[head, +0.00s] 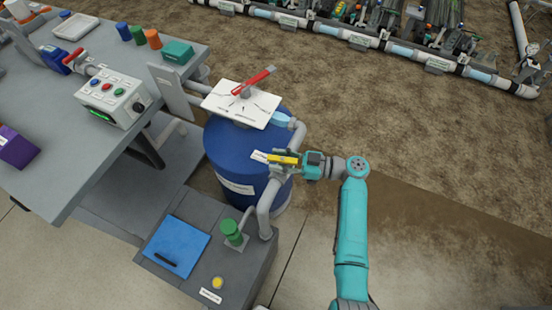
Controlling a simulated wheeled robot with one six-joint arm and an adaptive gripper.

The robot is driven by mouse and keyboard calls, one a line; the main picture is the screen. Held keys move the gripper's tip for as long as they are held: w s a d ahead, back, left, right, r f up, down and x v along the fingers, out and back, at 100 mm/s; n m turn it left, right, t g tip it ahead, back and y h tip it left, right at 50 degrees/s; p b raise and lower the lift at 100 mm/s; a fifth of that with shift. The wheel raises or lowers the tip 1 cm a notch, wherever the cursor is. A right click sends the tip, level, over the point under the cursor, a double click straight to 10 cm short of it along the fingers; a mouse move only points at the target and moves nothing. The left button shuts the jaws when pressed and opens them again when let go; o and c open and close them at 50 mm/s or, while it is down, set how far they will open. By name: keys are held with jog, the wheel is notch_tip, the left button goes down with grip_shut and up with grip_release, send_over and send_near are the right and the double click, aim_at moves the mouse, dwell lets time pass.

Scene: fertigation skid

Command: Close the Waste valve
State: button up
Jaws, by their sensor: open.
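No label is readable, so I cannot tell which valve is the Waste valve. A yellow bar-shaped handle (284,160) shows beside the blue drum, next to a small white tag (259,156). My gripper (298,163) is at this handle, coming from the right. The jaws are open; whether they touch the handle or surround it is too small to tell. A red lever (254,81) sits on a white marked plate (225,100) above the blue drum (229,151), pointing up and right. Grey pipe (265,199) runs down below the yellow handle.
A grey box (184,291) below carries a green-capped fitting (232,230), a blue pad (173,240) and a yellow button (217,283). A workbench (60,185) with a control box (112,98) stands left. Open ground lies right; pipe rows run along the top.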

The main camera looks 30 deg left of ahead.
jog(key=shift+s+a, duration=0.15)
jog(key=shift+a, duration=0.3)
grip_shut()
jog(key=m+t, duration=0.2)
jog(key=t, duration=0.1)
jog(key=shift+y, duration=0.3)
jog(key=shift+w+m+t, duration=0.3)
jog(key=shift+m+t, duration=0.4)
jog(key=shift+t, duration=0.4)
